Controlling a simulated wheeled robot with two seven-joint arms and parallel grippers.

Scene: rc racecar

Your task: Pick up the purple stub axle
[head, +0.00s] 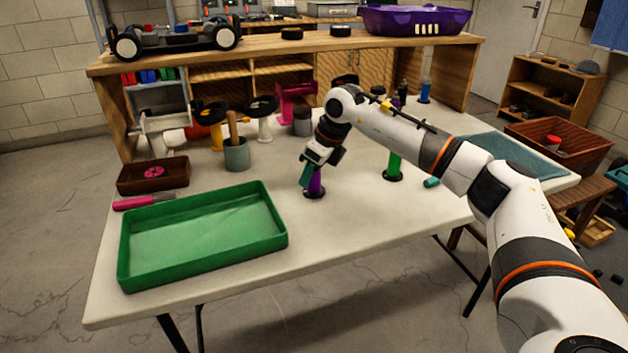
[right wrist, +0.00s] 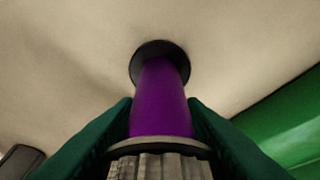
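The purple stub axle (head: 316,182) stands upright on the white table, its dark round foot on the tabletop. My right gripper (head: 311,176) reaches down over it from above, and a teal finger hides its left side in the head view. In the right wrist view the purple shaft (right wrist: 162,98) runs between the two green fingers of my right gripper (right wrist: 160,112). Both fingers press close against its sides, just by a pale flange with a ribbed grey part. My left gripper is not in view.
A green tray (head: 200,240) lies at the table's front left. A green axle-like part (head: 393,165) stands to the right, near my right arm. The front middle is clear.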

